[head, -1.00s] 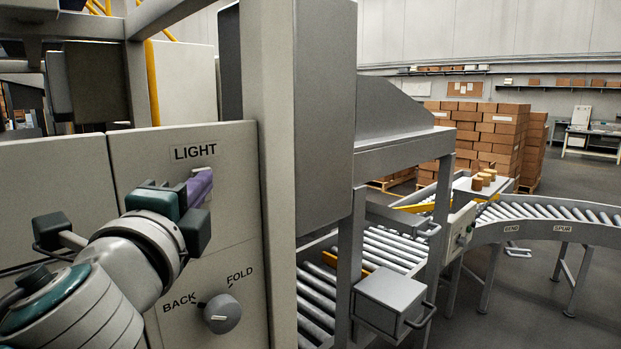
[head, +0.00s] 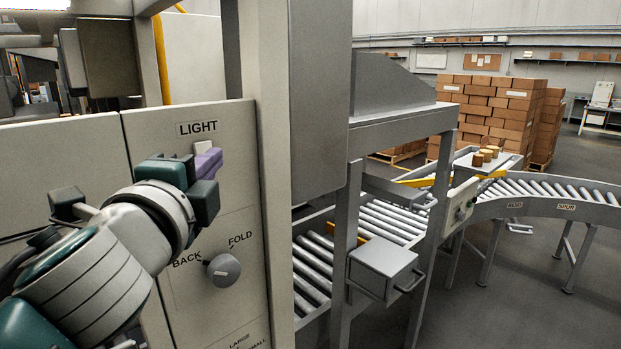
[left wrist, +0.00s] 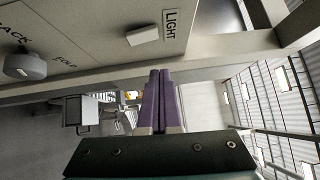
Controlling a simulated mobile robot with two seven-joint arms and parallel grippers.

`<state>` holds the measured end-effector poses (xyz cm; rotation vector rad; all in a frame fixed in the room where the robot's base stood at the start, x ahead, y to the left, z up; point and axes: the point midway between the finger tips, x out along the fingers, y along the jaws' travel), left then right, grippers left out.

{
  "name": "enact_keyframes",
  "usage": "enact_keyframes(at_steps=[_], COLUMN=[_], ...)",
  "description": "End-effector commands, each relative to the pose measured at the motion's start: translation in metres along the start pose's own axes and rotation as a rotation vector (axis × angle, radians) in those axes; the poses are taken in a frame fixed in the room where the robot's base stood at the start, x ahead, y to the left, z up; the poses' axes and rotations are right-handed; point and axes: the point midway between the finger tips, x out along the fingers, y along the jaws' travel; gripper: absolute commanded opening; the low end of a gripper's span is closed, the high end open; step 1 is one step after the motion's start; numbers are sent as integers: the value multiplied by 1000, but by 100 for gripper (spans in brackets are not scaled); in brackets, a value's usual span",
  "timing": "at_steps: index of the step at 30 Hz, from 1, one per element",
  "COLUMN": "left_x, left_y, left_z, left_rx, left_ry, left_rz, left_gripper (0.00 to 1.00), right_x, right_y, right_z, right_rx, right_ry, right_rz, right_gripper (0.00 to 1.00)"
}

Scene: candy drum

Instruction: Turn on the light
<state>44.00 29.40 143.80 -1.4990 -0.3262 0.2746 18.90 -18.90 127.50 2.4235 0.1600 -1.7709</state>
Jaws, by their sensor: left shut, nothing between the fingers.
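The light switch is a small pale rocker on the grey panel under the LIGHT label (head: 198,127). In the head view its upper part (head: 203,147) shows just above my purple fingers. In the left wrist view the whole switch (left wrist: 143,34) is clear beside the label. My left gripper (head: 209,162) is shut and empty, its fingers close in front of the panel just below the switch in the head view. In the left wrist view the closed fingertips (left wrist: 160,74) are apart from the switch. My right gripper is not in view.
A BACK/FOLD knob (head: 223,271) sits lower on the same panel. A grey post (head: 262,130) stands right of it. A roller conveyor (head: 385,225) and stacked cartons (head: 490,105) lie farther right. A bright strip (head: 30,4) shows at the top left.

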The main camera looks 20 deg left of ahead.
Motion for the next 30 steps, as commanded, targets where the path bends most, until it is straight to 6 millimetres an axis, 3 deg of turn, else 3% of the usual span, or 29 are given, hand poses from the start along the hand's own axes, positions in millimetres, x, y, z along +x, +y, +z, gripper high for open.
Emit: enact_keyframes(at_steps=[6,12,18,30], left_x=[-45,-74,-83,-83], left_y=[-2,-7,-11,-12], left_z=[0,0,1,1], left_rx=[-2,-2,-1,-1], left_ry=[0,0,-1,-1], left_rz=[2,2,1,0], left_gripper=[0,0,0,0], right_x=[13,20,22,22], right_y=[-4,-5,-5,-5], right_z=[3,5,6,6], right_rx=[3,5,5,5], right_ry=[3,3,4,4], right_rz=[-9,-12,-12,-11], right_gripper=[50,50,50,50])
